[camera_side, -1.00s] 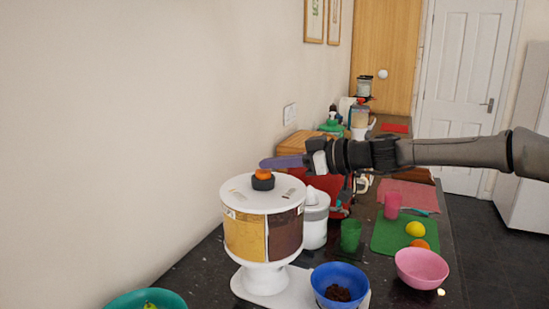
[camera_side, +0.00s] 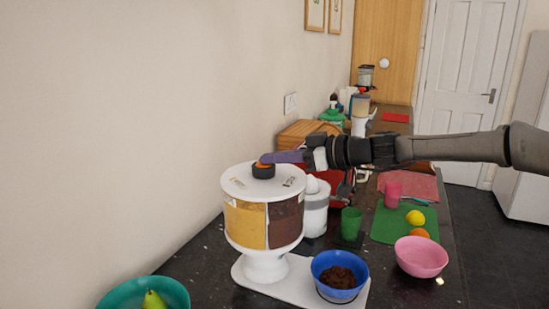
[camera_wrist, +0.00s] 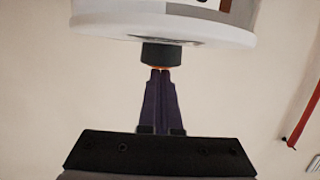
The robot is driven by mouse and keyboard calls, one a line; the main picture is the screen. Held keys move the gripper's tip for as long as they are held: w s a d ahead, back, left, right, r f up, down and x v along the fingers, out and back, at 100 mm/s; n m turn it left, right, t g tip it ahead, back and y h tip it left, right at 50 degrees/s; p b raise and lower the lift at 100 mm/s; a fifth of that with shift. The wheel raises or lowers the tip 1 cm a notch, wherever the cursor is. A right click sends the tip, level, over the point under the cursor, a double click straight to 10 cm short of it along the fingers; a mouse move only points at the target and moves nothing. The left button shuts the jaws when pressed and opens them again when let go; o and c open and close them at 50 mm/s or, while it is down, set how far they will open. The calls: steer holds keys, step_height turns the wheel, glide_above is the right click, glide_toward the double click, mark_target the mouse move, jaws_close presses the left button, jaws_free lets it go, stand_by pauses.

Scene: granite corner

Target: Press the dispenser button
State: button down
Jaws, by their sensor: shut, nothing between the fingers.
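The dispenser (camera_side: 246,223) is a white stand with a drum holding yellow and dark brown contents. On its white lid (camera_side: 237,184) sits a black collar (camera_side: 263,172) with an orange button (camera_side: 262,165) on top. My gripper (camera_side: 264,158) is shut and empty, its purple fingertips right at the button, apparently touching it. In the wrist view the shut fingertips (camera_wrist: 160,71) meet a thin orange strip under the black collar (camera_wrist: 161,54); most of the button is hidden. A blue bowl (camera_side: 340,263) on the dispenser's base holds dark brown pieces.
A pink bowl (camera_side: 421,257) stands to the right of the blue one. Behind are a green cup (camera_side: 351,222), a green board (camera_side: 390,229) with fruit, and a white juicer (camera_side: 315,212). A teal bowl (camera_side: 175,290) is at front left. The wall is close on the left.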

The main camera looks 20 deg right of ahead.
step_height(320, 180, up, 4)
steer(key=shift+f, duration=0.1)
steer(key=v, duration=1)
stand_by(0.4)
steer(key=s+d+r+n, duration=0.1)
steer(key=s+d+r, duration=0.2)
steer(key=s+r, duration=0.4)
steer(key=s+d+f+h, duration=0.2)
steer(key=s+d+f, duration=0.15)
steer(key=s, duration=0.65)
steer(key=s+d+f+m+g+h, duration=0.2)
steer(key=s+d+f+m+h, duration=0.2)
steer(key=s+d+f, duration=0.3)
steer(key=s+d+f+m+g+h, duration=0.3)
steer(key=s+d+f+m, duration=0.3)
steer(key=s+f, duration=0.7)
step_height(320, 180, down, 2)
steer(key=shift+s+d+f+h, duration=0.1)
steer(key=shift+s+d+h, duration=0.3)
steer(key=shift+h, duration=0.5)
